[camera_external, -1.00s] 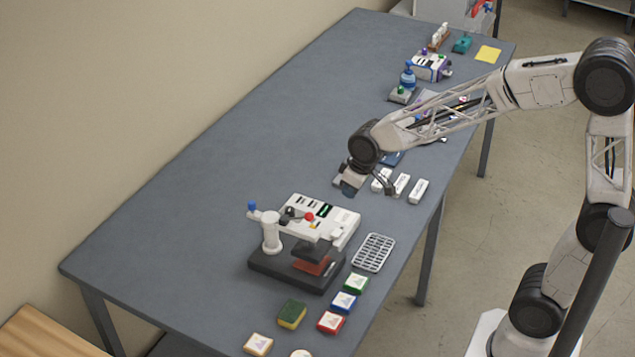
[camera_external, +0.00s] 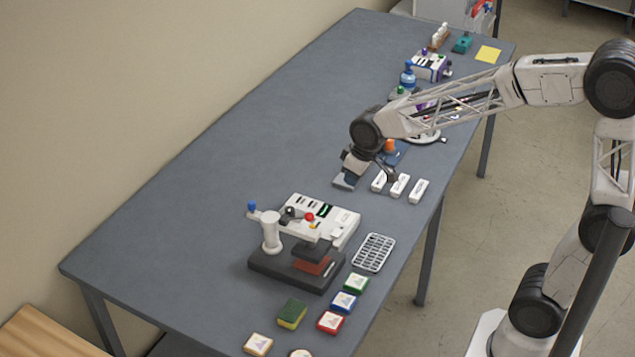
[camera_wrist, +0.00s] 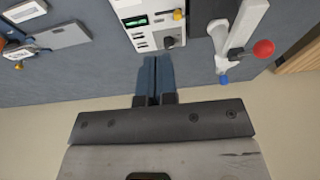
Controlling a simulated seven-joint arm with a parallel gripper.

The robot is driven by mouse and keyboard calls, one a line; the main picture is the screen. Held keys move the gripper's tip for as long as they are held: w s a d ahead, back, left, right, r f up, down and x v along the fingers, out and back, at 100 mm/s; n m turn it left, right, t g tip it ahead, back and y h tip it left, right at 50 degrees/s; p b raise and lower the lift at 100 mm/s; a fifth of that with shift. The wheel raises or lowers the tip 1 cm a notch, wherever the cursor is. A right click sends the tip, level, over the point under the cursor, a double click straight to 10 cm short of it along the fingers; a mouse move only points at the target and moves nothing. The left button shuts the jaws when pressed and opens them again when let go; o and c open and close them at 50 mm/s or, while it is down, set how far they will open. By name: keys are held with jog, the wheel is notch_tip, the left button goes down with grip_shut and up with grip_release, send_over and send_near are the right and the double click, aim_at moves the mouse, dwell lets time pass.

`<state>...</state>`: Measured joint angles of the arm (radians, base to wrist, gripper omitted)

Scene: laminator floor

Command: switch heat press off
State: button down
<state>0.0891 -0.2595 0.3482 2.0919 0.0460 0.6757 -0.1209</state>
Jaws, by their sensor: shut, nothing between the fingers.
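The heat press (camera_external: 285,240) stands near the front of the table, with a dark base, a white column and a reddish part under its dark upper plate. Its white control box (camera_external: 340,224) carries a small dark green display. A red ball knob (camera_wrist: 263,48) and a blue tip (camera_wrist: 223,79) lie to the right. My gripper (camera_external: 348,180) is shut and empty, beyond the press; its fingers (camera_wrist: 155,75) meet below the control box in the wrist view.
Several white blocks (camera_external: 400,185) lie right of my gripper. A wire rack (camera_external: 374,252) is beside the press. Coloured pads (camera_external: 344,302) and a green sponge (camera_external: 292,314) lie in front. Bottles and devices (camera_external: 430,66) stand at the far end. The table's left side is clear.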

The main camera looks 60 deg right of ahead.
jog(key=d+v, duration=0.1)
jog(key=v, duration=0.9)
jog(key=shift+d, duration=0.15)
jog(key=shift+r, duration=0.15)
jog(key=s+a+f, duration=0.1)
jog(key=s+a, duration=0.1)
jog(key=s, duration=0.6)
jog(key=s+a+f, duration=0.1)
jog(key=s+f, duration=0.1)
jog(key=s, duration=0.7)
jog(key=s+a+f, duration=0.2)
jog(key=s, duration=0.6)
jog(key=shift+s+a+f+g, duration=0.25)
jog(key=shift+s+a+g, duration=0.05)
jog(key=shift+s, duration=0.05)
jog(key=shift+w, duration=0.15)
dwell(0.8)
